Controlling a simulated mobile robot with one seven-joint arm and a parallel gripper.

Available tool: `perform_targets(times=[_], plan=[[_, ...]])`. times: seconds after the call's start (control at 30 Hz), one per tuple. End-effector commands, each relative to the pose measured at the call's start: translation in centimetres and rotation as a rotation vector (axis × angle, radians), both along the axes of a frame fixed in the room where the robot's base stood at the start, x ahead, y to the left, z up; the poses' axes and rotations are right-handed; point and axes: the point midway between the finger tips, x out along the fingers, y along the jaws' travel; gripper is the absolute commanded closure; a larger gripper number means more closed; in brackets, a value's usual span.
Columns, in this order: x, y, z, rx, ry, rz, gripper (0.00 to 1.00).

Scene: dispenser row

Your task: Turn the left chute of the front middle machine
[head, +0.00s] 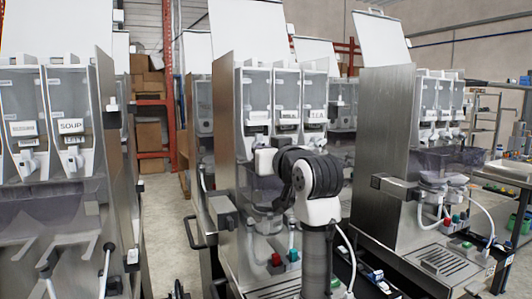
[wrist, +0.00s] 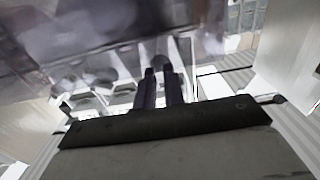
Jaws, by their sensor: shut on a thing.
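The front middle machine (head: 226,110) is a steel cabinet with three clear hoppers side by side; the right one is labelled TEA. My arm stands in front of it and hides its chutes in the head view. The end of my arm reaches in below the left hopper (head: 257,90). In the wrist view my gripper (wrist: 161,72) has its two dark fingers close together at a small greyish piece, shut on the left chute (wrist: 160,62). The chute is mostly hidden, so its angle cannot be told.
A similar machine (head: 385,110) stands close on the right and another with a SOUP label (head: 70,127) on the left. Shelving with boxes (head: 150,133) is behind.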

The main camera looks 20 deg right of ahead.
Motion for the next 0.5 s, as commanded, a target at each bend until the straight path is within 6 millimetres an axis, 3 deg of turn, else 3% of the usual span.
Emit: perform_targets(times=[0.23, 0.27, 0.4, 0.5], plan=[[0.03, 0.01, -0.07, 0.001, 0.002, 0.000, 1.00], [0.04, 0.01, -0.07, 0.001, 0.002, 0.001, 0.86], [0.03, 0.01, -0.05, 0.001, 0.001, 0.000, 0.67], [0.02, 0.00, -0.04, 0.001, 0.001, 0.000, 0.67]])
